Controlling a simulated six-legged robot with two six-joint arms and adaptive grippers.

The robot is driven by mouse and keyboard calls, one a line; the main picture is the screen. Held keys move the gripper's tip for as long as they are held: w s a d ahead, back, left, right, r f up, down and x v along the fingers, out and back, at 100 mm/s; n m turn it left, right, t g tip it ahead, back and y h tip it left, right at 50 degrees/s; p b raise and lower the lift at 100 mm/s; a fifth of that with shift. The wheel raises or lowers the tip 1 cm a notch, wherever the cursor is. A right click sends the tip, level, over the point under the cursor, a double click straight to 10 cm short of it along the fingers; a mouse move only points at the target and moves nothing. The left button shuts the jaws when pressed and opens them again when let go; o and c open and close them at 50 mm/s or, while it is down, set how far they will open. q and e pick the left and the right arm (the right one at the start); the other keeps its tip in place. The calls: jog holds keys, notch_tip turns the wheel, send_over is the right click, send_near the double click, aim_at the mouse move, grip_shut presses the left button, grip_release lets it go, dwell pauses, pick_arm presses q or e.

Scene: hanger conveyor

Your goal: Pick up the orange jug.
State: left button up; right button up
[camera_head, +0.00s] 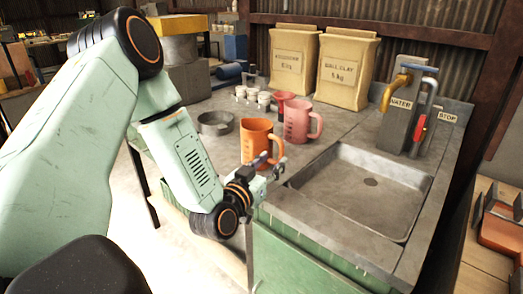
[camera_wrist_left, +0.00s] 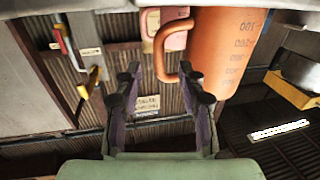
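The orange jug (camera_head: 256,137) stands upright on the grey counter, its handle toward the right side. In the left wrist view the orange jug (camera_wrist_left: 228,45) appears upside down at the top, with its handle in front of my fingers. My left gripper (camera_head: 271,168) is low in front of the jug, near its handle. In the left wrist view my left gripper (camera_wrist_left: 160,80) has its fingers apart with nothing held between them. Contact with the handle cannot be told. My right gripper is not in view.
A pink jug (camera_head: 297,121) stands just right of the orange one, with a red cup (camera_head: 280,105) behind. A grey round dish (camera_head: 215,123) is to the left. A sink (camera_head: 352,200) lies to the right, and two paper sacks (camera_head: 345,72) stand behind.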

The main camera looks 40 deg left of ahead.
aim_at(280, 153)
pick_arm(q)
jog(key=w, duration=0.2)
jog(key=shift+w+b, duration=0.3)
jog(key=shift+w, duration=0.1)
jog(key=shift+w+r, duration=0.1)
jog(key=shift+w, duration=0.2)
jog(key=shift+w+a, duration=0.15)
jog(key=shift+a, duration=0.15)
jog(key=shift+w+d, duration=0.1)
jog(key=shift+d, duration=0.05)
jog(key=shift+c, duration=1)
grip_shut()
